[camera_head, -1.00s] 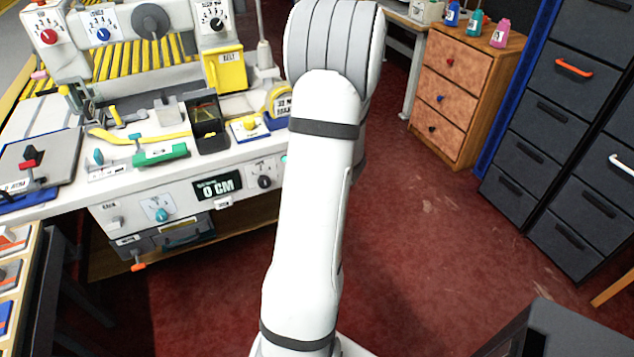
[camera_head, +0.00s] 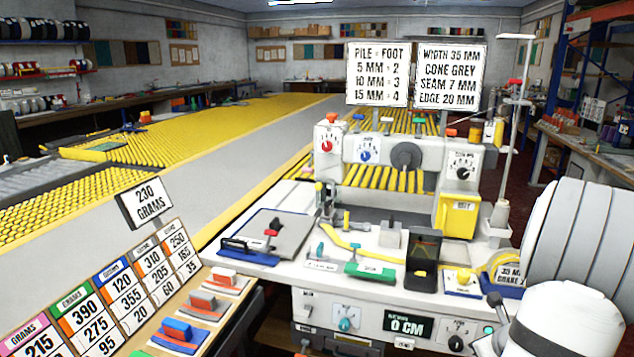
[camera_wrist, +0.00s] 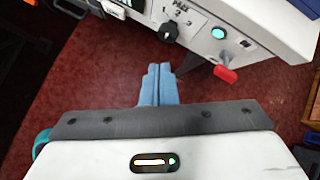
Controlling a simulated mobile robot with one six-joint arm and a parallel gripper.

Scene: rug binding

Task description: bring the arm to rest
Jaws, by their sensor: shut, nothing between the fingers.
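My gripper (camera_wrist: 156,86) shows in the wrist view with its two blue-grey fingers together and nothing between them. It is over the red floor (camera_wrist: 85,62), just in front of the white machine front, apart from it as far as I can tell. A black knob (camera_wrist: 168,32), a lit cyan button (camera_wrist: 218,32) and a red handle (camera_wrist: 226,74) on that front lie beyond and to the right of the fingers. In the head view my white arm stands at the lower right; the gripper itself is out of that view.
The white binding machine (camera_head: 290,205) with its display (camera_head: 407,325) fills the centre of the head view. Sample trays (camera_head: 190,325) and number cards (camera_head: 85,315) stand at the lower left. A thin thread stand (camera_head: 512,130) rises at the right.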

